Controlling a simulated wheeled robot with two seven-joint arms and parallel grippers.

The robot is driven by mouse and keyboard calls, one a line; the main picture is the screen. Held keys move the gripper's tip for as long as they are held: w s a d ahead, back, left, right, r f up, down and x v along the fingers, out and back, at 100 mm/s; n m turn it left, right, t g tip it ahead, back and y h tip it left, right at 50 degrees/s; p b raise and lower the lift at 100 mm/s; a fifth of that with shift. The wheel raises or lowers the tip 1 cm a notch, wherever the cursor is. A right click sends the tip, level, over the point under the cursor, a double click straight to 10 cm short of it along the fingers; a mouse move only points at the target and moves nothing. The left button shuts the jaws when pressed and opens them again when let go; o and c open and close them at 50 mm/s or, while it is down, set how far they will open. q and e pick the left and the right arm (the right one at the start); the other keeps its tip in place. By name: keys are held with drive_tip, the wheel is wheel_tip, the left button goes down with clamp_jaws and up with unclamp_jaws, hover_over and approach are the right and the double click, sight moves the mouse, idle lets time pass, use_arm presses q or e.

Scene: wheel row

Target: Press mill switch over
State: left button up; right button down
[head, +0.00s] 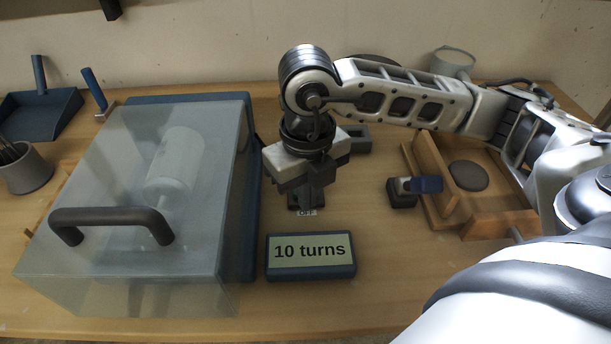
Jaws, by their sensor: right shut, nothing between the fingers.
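My right gripper (306,203) points straight down and is shut with nothing in it. It is right over a small plate marked "OFF" (307,212), which peeks out just below the fingertips. The gripper hides the rest of what is there, so I cannot see the mill switch itself or tell whether the fingers touch it. To the left, a see-through cover (100,255) with a dark bar handle (110,216) stands over a pale cylinder (175,160) on a blue base (247,230). My left gripper is out of view.
A "10 turns" sign (310,257) stands just in front of the gripper. A dustpan (40,112), brush (95,90) and cup (28,174) are at left.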

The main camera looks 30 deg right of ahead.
drive_tip(key=shift+s+a+r, duration=0.1)
drive_tip(key=shift+s+a, duration=0.25)
drive_tip(key=shift+s, duration=0.25)
drive_tip(key=shift+s+a+r, duration=0.1)
drive_tip(key=shift+s+a, duration=0.25)
drive_tip(key=shift+s, duration=0.2)
wheel_tip(320, 180, up, 8)
drive_tip(key=p, duration=0.5)
drive_tip(key=shift+p, duration=0.3)
drive_tip(key=shift+r, duration=0.1)
